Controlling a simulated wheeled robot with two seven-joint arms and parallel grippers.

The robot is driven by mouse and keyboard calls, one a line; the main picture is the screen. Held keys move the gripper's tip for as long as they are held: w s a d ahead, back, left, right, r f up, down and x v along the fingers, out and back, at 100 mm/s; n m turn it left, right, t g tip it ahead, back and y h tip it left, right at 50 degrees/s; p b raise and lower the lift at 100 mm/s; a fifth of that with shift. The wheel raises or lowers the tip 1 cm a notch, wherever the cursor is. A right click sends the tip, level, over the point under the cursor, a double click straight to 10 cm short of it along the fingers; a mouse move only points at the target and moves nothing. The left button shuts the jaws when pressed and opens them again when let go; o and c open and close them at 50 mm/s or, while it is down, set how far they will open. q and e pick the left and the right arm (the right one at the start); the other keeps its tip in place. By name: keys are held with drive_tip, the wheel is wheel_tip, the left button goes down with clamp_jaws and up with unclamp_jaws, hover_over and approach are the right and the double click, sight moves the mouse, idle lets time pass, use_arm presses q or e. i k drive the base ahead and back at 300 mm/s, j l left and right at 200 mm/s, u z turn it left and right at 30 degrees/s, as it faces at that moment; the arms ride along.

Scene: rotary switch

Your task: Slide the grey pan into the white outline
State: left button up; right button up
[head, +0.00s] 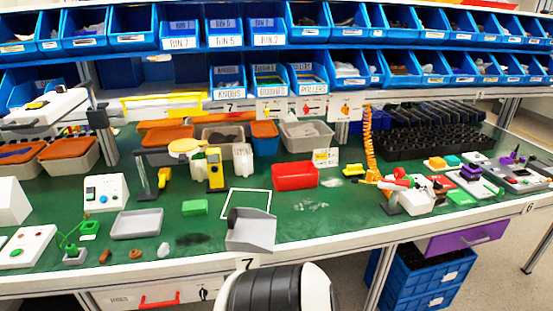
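The grey pan (252,232) sits on the green bench top near its front edge, in the middle of the head view. It has a raised wall and looks turned slightly. The white outline (247,192) is a thin square on the green surface just behind the pan. The pan covers or overlaps the near part of the outline, and most of the square behind it is bare green. Neither of my grippers is in view.
A shallow grey tray (137,223) lies further left. A yellow device (214,170) stands behind. Bare green surface lies right of the pan.

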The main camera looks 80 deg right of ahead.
sight(251, 230)
drive_tip(key=j+z, duration=0.15)
drive_tip(key=z, duration=2.3)
drive_tip(key=l, duration=0.1)
